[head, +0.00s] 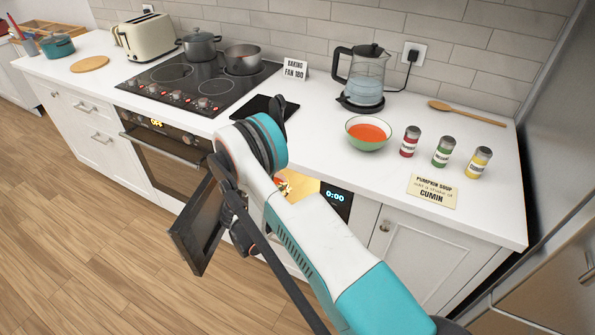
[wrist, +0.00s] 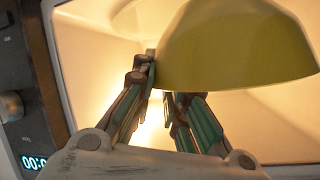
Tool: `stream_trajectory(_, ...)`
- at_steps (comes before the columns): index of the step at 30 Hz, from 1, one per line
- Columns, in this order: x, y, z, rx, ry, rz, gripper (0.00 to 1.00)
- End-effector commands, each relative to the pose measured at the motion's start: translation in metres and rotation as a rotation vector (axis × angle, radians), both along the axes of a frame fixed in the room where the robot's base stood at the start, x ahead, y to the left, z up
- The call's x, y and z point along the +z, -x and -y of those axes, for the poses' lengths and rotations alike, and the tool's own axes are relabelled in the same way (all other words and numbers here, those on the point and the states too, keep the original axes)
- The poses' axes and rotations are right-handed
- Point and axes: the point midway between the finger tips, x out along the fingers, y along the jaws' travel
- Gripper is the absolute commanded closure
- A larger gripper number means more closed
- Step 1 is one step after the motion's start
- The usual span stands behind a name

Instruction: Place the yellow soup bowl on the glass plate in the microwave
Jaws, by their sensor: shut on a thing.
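The yellow soup bowl (wrist: 235,50) fills the upper right of the wrist view, with its wall curving like a dome; that picture looks upside down. My gripper (wrist: 163,90) is shut on the bowl's edge, inside the lit microwave (wrist: 270,130). A pale curved edge beside the bowl looks like the glass plate (wrist: 125,22). I cannot tell whether the bowl touches it. In the head view the microwave (head: 336,198) is built in under the counter, its display reading 0:00. Its dark door (head: 198,225) hangs open. My arm hides most of the opening, my gripper and the bowl.
The microwave's walls are close around my gripper, and the open door stands left of my arm. On the counter above are a green bowl of orange soup (head: 368,133), several spice jars (head: 441,151), a kettle (head: 363,78) and a cumin note (head: 433,190). The hob (head: 190,85) holds two pots.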

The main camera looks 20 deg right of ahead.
Motion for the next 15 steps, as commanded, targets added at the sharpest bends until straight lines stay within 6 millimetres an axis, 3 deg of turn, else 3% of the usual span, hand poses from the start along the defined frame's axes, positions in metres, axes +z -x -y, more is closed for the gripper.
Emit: stream_trajectory(15, -0.002, -0.053, 0.102, -0.004, 0.002, 0.000, 1.00)
